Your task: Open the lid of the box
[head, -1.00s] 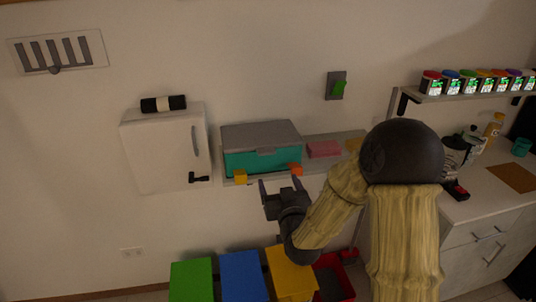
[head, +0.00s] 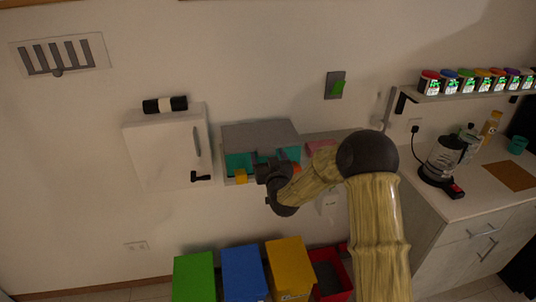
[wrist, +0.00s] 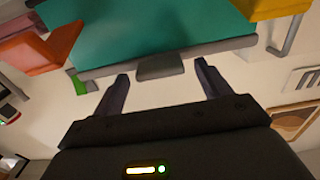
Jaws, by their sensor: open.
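The box (head: 245,134) stands on a wall shelf, with a teal body and a grey lid. The lid lies shut on the body. In the wrist view the teal body (wrist: 150,30) fills the top, and the grey lid tab (wrist: 160,66) sits between my fingertips. My gripper (head: 268,168) is at the front of the box and hides part of its front. In the wrist view my gripper (wrist: 160,80) is open, one finger on each side of the tab. I cannot tell whether a finger touches it.
A yellow cube (head: 240,177) and an orange block (head: 296,168) are by the box's front. A white cabinet (head: 165,150) hangs to the left. A pink block (head: 322,146) lies to the right. Green (head: 194,277), blue (head: 243,272) and yellow (head: 290,266) bins stand below.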

